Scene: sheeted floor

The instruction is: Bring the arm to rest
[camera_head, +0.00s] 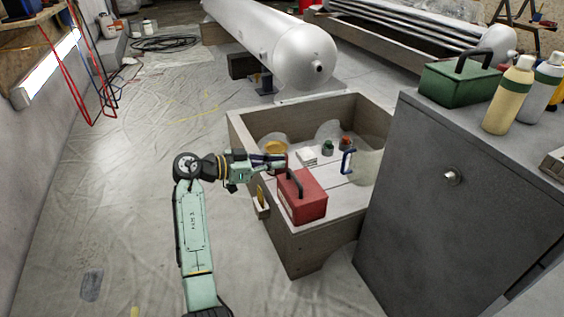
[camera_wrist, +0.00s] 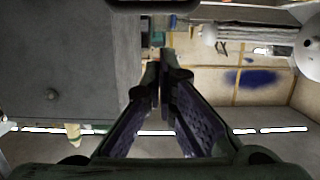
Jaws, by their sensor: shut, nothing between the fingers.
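My arm rises from the bottom of the head view, bends at the elbow and reaches right. My gripper (camera_head: 279,161) is over the left side of the open wooden box (camera_head: 310,244), close behind a red toolbox (camera_head: 304,197). In the wrist view my gripper (camera_wrist: 162,68) shows its two dark fingers coming together at the tips, shut with nothing between them. I cannot tell from the head view whether the gripper touches the red toolbox.
The box also holds a clear jug (camera_head: 365,164), a yellow roll (camera_head: 276,147) and small jars. A grey cabinet (camera_head: 430,200) with a green toolbox (camera_head: 459,80) and bottles stands right. A white tank (camera_head: 270,40) lies behind. The sheeted floor (camera_head: 110,190) at left is mostly clear.

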